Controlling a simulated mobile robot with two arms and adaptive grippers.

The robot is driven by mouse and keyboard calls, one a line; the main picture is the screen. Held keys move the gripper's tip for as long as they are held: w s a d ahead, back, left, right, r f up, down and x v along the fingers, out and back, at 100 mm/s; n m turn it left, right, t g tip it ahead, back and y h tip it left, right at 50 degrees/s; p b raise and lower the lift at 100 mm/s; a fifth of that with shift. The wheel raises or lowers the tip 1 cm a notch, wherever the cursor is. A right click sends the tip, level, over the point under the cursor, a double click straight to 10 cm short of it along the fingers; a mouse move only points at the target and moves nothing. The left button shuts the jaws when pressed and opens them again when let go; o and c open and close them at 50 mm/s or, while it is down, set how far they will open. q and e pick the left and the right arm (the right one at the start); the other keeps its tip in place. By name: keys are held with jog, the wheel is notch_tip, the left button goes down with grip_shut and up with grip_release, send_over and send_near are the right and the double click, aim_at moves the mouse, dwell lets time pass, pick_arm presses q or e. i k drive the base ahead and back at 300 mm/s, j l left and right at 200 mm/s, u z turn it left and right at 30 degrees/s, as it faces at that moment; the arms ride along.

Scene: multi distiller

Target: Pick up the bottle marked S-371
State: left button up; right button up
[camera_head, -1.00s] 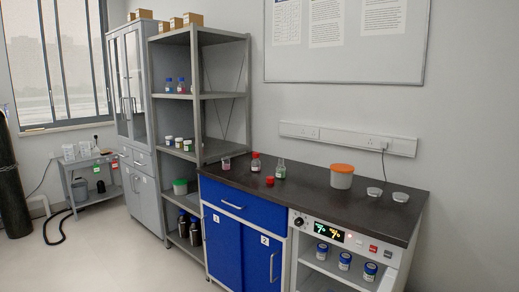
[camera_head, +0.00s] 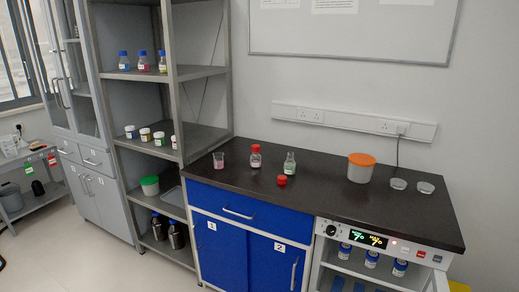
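Several bottles are in view, but their labels are too small to read, so I cannot tell which is marked S-371. On the black counter stand a red-capped bottle (camera_head: 256,157) and an uncapped bottle with green contents (camera_head: 289,165). A red cap (camera_head: 282,181) lies in front of them. Dark bottles (camera_head: 176,234) stand on the lowest shelf. Neither of my grippers is in view.
The counter (camera_head: 325,187) also holds a beaker (camera_head: 218,160), an orange-lidded tub (camera_head: 361,168) and two clear dishes (camera_head: 426,187). Blue-lidded jars (camera_head: 371,259) stand in the unit below the display. White-lidded jars (camera_head: 145,134) sit on the middle rack shelf. Floor shows at lower left.

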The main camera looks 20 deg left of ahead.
aim_at(255, 158)
jog(key=i+j+z, duration=0.15)
jog(key=j, duration=0.55)
jog(key=i+j+z, duration=0.15)
jog(key=j, duration=0.6)
jog(key=i+j+z, duration=0.1)
jog(key=j, duration=0.7)
jog(key=i+j+z, duration=0.15)
jog(key=j, duration=0.6)
jog(key=i+j+z, duration=0.15)
jog(key=j, duration=0.65)
